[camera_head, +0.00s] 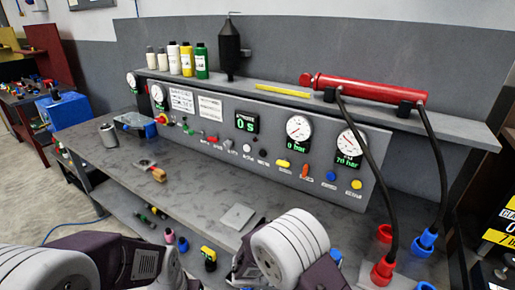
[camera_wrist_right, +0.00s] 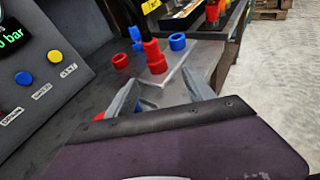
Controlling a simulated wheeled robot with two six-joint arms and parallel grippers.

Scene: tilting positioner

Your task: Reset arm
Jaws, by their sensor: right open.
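My right gripper (camera_wrist_right: 160,78) shows in the right wrist view, with its two grey fingers spread apart and nothing between them. It is over the right end of the bench, near a red hose coupling (camera_wrist_right: 154,58). In the head view, white and dark purple links of my arms fill the bottom edge at left and centre. The fingers of both grippers are out of sight in the head view, and my left gripper does not show at all.
A grey panel with gauges, knobs and a "0 s" display (camera_head: 246,122) stands on the bench (camera_head: 110,170). A red cylinder (camera_head: 370,90) lies on the shelf above, with black hoses running down to red (camera_head: 382,270) and blue (camera_head: 425,240) couplings. Small loose items lie below.

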